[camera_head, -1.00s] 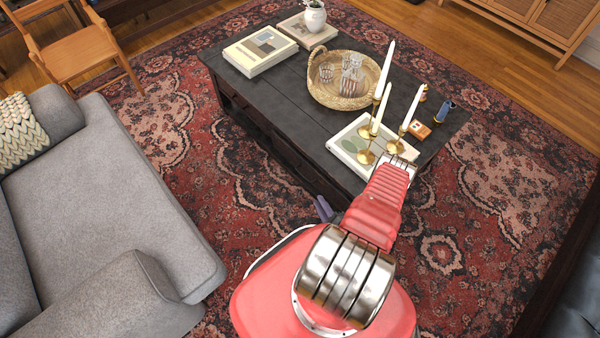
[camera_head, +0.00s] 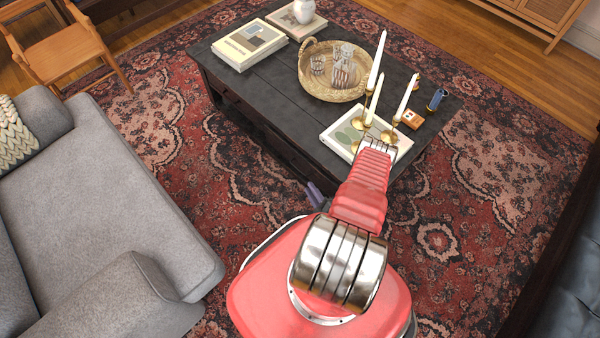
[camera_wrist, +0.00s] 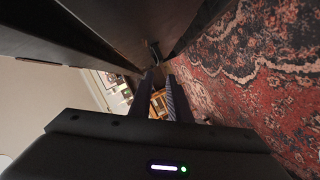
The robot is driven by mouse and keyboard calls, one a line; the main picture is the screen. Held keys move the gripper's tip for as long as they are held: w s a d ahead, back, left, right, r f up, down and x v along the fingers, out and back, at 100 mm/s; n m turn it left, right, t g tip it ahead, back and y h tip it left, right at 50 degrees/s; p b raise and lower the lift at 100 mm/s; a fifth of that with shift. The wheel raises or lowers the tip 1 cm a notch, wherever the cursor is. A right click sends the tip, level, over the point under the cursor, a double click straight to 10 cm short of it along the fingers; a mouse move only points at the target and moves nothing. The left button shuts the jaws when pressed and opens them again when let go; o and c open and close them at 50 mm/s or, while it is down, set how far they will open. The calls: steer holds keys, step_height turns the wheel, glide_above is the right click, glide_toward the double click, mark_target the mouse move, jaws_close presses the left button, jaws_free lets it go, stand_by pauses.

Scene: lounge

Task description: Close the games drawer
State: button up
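The dark coffee table (camera_head: 275,95) stands on the rug, with a front face (camera_head: 250,112) on its left side that appears to carry drawers. I cannot tell which drawer is the games drawer or how far any is open. My gripper (camera_head: 316,195) is mostly hidden behind my arm, and a purple-grey finger shows low beside the table's near front corner. In the wrist view my gripper (camera_wrist: 163,92) has two dark fingers apart with a narrow empty gap. Dark table woodwork (camera_wrist: 95,35) is close above and left of the fingers.
A grey sofa (camera_head: 105,190) lies left of the table, with a strip of patterned rug (camera_head: 235,185) between. The tabletop holds books (camera_head: 250,45), a wicker tray (camera_head: 310,85) and candlesticks (camera_head: 398,118) near my arm. A wooden chair (camera_head: 62,50) stands at the far left.

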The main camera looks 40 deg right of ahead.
steer(key=x, duration=1.1)
steer(key=shift+w, duration=0.25)
steer(key=shift+d+f, duration=0.1)
steer(key=shift+c, duration=0.3)
jaws_close()
steer(key=shift+s, duration=0.1)
